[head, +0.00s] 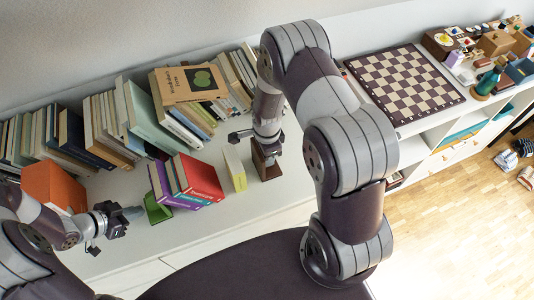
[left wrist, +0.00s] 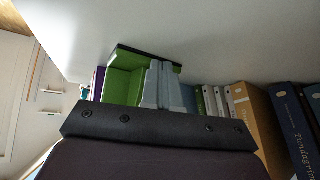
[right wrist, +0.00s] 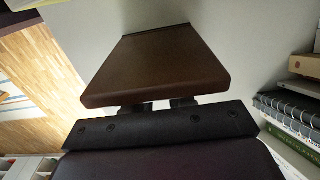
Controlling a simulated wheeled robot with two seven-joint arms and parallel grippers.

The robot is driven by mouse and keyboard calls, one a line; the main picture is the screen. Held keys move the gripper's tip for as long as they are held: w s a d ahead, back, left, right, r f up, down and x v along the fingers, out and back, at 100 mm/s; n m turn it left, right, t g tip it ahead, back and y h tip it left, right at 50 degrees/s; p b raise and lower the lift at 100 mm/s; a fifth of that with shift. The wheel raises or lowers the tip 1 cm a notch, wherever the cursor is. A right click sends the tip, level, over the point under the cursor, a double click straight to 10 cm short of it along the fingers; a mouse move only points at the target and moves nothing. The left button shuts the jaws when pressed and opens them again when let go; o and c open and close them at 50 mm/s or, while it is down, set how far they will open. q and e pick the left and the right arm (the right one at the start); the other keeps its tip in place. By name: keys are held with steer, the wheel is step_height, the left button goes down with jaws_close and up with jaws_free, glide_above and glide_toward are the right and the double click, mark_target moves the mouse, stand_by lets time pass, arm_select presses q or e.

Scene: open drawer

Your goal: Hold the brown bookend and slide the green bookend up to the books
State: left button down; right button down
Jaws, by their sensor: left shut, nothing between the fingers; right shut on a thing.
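The green bookend (head: 156,209) stands at the left end of a leaning row of purple, teal and red books (head: 204,178). It also shows in the left wrist view (left wrist: 122,87). My left gripper (head: 136,213) is shut and empty, its fingertips close to the green bookend; I cannot tell whether they touch. The brown bookend (head: 266,166) stands to the right of a pale yellow book (head: 234,168), with a gap between that book and the red one. My right gripper (head: 264,148) is shut on the brown bookend, which fills the right wrist view (right wrist: 160,65).
A long row of books (head: 130,120) stands along the wall behind. An orange box (head: 54,187) is near my left arm. A chessboard (head: 405,85) lies at the right. The white shelf top is bare in front of the books.

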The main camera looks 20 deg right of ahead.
mark_target(148, 212)
arm_select(q)
steer(key=shift+d, duration=0.1)
steer(key=shift+d, duration=1.5)
steer(key=shift+w+d, duration=0.1)
steer(key=shift+d, duration=6.05)
steer(key=shift+w+a+r, duration=0.1)
steer(key=shift+a+r, duration=0.4)
steer(key=shift+a, duration=0.35)
steer(key=shift+s+a+r, duration=0.1)
steer(key=shift+a+r, duration=0.4)
steer(key=shift+a, duration=0.3)
steer(key=shift+w+a+r, duration=0.1)
steer(key=shift+a+r, duration=0.4)
steer(key=shift+a, duration=0.35)
